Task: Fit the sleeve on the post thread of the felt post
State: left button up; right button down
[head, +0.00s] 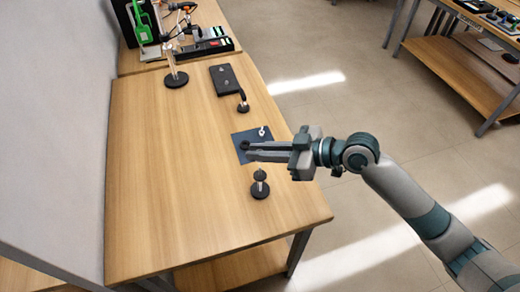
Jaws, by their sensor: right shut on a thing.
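My right gripper (248,151) reaches in from the right over the blue mat and is shut on a small dark thing (245,145) at its fingertips. This may be the sleeve, but it is too small to be sure. Just in front stands a short post (260,188) on a round black base, with a dark green disc near its top. It is apart from the gripper. Another short dark post (243,105) stands behind the mat, and a taller pale post (175,75) stands farther back left. I cannot tell which one is the felt post. My left gripper is out of view.
The blue mat (238,135) lies on the wooden table (170,190), with a small white piece (262,131) at its edge. A dark flat plate (223,78) lies behind. Equipment (205,46) fills the back. The table's left and front are clear.

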aim_at(260, 175)
jog(key=shift+f+b, duration=2.75)
jog(key=shift+f, duration=0.95)
jog(key=c, duration=1.7)
grip_release()
jog(key=shift+d, duration=0.15)
